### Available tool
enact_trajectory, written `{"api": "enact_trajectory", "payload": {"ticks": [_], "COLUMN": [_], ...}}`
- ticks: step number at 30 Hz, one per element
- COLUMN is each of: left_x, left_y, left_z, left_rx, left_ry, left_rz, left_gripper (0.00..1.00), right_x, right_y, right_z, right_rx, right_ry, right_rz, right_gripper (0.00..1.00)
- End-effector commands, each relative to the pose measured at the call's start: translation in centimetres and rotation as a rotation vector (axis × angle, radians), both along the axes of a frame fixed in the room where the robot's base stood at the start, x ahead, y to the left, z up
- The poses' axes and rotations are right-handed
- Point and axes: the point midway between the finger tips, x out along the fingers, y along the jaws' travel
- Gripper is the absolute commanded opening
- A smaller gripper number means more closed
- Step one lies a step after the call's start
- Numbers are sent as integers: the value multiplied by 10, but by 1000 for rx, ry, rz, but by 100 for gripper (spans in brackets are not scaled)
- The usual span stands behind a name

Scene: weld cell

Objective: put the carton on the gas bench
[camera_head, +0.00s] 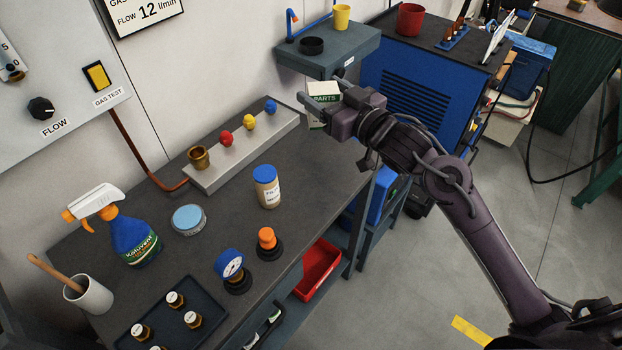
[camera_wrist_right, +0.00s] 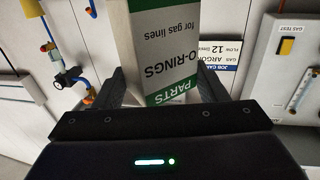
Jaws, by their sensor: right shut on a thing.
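The carton is a white and green box marked PARTS and O-RINGS (camera_wrist_right: 165,50). In the right wrist view it sits between the fingers of my right gripper (camera_wrist_right: 168,90), which is shut on it. In the head view the carton (camera_head: 323,92) shows at the far right corner of the gas bench, partly hidden by my right gripper (camera_head: 318,104). I cannot tell whether its base touches anything. The gas bench (camera_head: 225,222) has a dark top with bare room in its middle and right. My left gripper is not in view.
A grey manifold (camera_head: 250,150) with coloured knobs runs along the bench's back. A jar (camera_head: 267,188), a blue-lidded tin (camera_head: 189,220), a gauge (camera_head: 230,266), an orange-topped fitting (camera_head: 267,240) and a spray bottle (camera_head: 130,235) stand on it. A blue welder (camera_head: 420,85) stands behind my right arm.

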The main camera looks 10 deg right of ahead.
Motion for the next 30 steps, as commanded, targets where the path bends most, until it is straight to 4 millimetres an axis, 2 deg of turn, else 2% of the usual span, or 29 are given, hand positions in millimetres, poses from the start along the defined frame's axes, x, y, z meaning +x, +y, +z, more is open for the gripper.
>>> {"api": "enact_trajectory", "payload": {"ticks": [2, 5, 12, 18, 21, 26, 30], "left_x": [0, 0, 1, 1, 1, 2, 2], "left_y": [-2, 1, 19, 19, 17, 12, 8], "left_z": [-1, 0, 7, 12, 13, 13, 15], "left_rx": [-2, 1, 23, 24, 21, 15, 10], "left_ry": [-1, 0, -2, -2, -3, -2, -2], "left_rz": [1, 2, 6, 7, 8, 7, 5], "left_gripper": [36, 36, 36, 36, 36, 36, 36], "right_x": [4, 4, 4, 4, 4, 4, 4], "right_y": [-2, -2, -2, -2, -2, -2, -2], "right_z": [-4, -21, -85, -133, -149, -161, -182], "right_rx": [0, 3, 4, 4, 4, 4, 4], "right_ry": [1, 7, 7, 3, 2, 1, 2], "right_rz": [5, 8, 5, 5, 5, 5, 5], "right_gripper": [41, 41, 41, 41, 41, 41, 41]}}
